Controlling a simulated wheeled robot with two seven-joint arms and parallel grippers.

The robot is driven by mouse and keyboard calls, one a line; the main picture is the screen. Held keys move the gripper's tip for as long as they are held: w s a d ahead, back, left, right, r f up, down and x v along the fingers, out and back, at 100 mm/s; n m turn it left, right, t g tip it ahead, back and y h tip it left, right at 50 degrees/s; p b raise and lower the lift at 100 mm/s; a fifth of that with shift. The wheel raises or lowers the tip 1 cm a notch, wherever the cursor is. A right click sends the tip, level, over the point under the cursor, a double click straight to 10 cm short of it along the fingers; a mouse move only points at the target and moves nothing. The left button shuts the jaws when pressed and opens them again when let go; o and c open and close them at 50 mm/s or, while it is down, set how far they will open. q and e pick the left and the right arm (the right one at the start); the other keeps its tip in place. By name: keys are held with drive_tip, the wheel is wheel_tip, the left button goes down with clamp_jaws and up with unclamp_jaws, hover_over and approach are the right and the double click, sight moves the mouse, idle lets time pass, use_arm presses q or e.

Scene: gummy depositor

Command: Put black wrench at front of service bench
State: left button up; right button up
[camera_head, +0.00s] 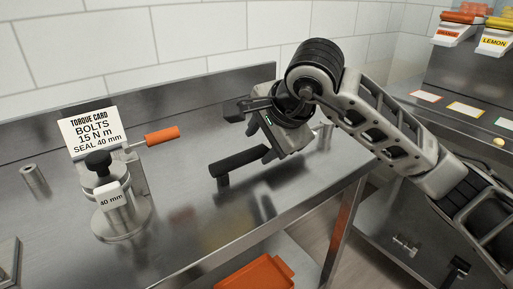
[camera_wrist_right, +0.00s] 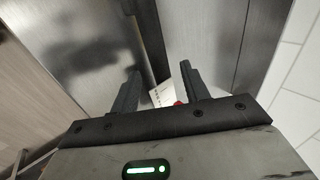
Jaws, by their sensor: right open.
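A black bar-shaped tool, seemingly the black wrench (camera_head: 240,162), is on the steel service bench (camera_head: 185,235), towards its right part. Its thick dark handle slants up to the right, and its right end is close to or behind my right gripper in the picture. My right gripper (camera_head: 247,118) is above and behind it, open, with no contact that I can make out. In the right wrist view, the two fingers of my right gripper (camera_wrist_right: 160,88) are spread, with nothing held between them. My left gripper is not in view.
A torque card (camera_head: 92,128) stands at the back left, near an orange-handled tool (camera_head: 162,136) and a round metal fixture with a 40 mm tag (camera_head: 112,197). A small metal cylinder (camera_head: 35,180) stands far left. An orange tray (camera_head: 258,274) is below. The bench's front middle is clear.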

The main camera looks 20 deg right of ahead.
drive_tip(key=v, duration=0.8)
